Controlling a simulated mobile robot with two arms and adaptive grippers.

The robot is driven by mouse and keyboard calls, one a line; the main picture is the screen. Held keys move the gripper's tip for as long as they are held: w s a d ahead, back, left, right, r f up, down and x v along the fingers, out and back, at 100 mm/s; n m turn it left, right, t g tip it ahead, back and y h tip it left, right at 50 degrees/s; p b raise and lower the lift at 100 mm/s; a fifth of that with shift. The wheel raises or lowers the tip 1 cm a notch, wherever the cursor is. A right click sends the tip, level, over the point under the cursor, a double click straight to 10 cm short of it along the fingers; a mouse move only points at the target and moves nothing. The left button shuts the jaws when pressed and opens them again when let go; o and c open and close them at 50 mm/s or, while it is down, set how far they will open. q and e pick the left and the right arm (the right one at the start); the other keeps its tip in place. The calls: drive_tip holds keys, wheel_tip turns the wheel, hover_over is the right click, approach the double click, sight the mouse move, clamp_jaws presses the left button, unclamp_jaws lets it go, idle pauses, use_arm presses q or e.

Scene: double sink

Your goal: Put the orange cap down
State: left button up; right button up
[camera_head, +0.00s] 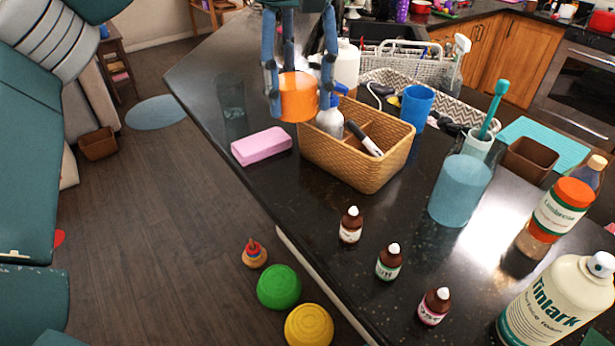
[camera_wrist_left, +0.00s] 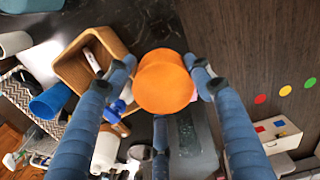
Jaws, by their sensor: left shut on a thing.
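The orange cap (camera_head: 298,97) is held between the blue fingers of my left gripper (camera_head: 299,90). It hangs in the air over the dark counter, by the back left part of the woven basket (camera_head: 350,170). The dark countertop (camera_head: 210,75) lies below. My right gripper does not show.
A pink sponge (camera_head: 261,146) and a clear glass (camera_head: 231,97) stand left of the basket. Several small brown bottles (camera_head: 388,263) stand in front. A tall jar (camera_head: 461,187) and a bottle with an orange top (camera_head: 560,208) are to the right. Bare counter shows at the back left.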

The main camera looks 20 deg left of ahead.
use_arm(q)
drive_tip(key=shift+w+r+n, duration=0.2)
drive_tip(key=shift+r+n, duration=0.05)
drive_tip(key=shift+n, duration=0.15)
drive_tip(key=f, duration=1.3)
drive_tip(key=shift+s+a+f+b, duration=0.1)
drive_tip(key=shift+a+f+b, duration=0.15)
drive_tip(key=shift+b, duration=0.15)
drive_tip(key=shift+f, duration=0.55)
wheel_tip(320, 180, down, 4)
drive_tip(key=shift+d+f+p, duration=0.1)
drive_tip(key=shift+p, duration=0.4)
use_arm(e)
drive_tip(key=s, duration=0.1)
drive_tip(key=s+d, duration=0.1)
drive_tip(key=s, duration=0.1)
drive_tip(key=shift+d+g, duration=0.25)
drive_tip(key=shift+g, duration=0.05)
